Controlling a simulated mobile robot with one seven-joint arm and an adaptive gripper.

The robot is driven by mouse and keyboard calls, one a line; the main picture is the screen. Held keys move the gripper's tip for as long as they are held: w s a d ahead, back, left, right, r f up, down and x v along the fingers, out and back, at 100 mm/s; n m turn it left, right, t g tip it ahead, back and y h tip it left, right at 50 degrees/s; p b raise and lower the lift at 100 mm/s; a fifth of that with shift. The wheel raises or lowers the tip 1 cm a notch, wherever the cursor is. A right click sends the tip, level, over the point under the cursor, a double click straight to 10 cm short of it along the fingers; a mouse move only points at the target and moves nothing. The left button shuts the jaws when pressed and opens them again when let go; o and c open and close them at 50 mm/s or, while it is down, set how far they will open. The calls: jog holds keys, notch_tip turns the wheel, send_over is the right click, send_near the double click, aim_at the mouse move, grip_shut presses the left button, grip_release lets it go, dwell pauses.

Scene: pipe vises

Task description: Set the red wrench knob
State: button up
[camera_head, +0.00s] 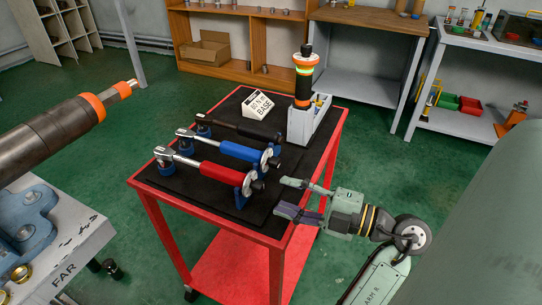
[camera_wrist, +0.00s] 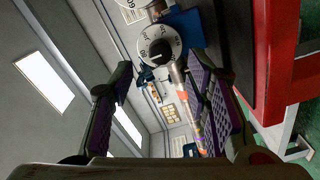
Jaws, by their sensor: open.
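The red wrench (camera_head: 220,173) lies across the near part of the cart top, its grip toward the right in a blue stand. Its knob (camera_head: 257,187), with a white dial, is at the right end. My gripper (camera_head: 281,196) is open and empty, just right of this knob and apart from it. In the wrist view, a white numbered dial (camera_wrist: 155,44) stands ahead, between and beyond the spread purple-padded fingers (camera_wrist: 158,78). It appears to be the red wrench's; its handle is hidden behind it. I cannot read its setting surely.
A blue wrench (camera_head: 230,149) and a black wrench (camera_head: 230,127) lie behind, on the black mat of the red cart (camera_head: 210,220). A "80 N m BASE" sign (camera_head: 258,104) and a grey holder (camera_head: 308,122) with an upright tool stand farther back. A pipe (camera_head: 60,130) juts in at left.

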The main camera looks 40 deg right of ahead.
jog(key=v, duration=0.6)
jog(key=shift+s, duration=0.1)
dwell(0.5)
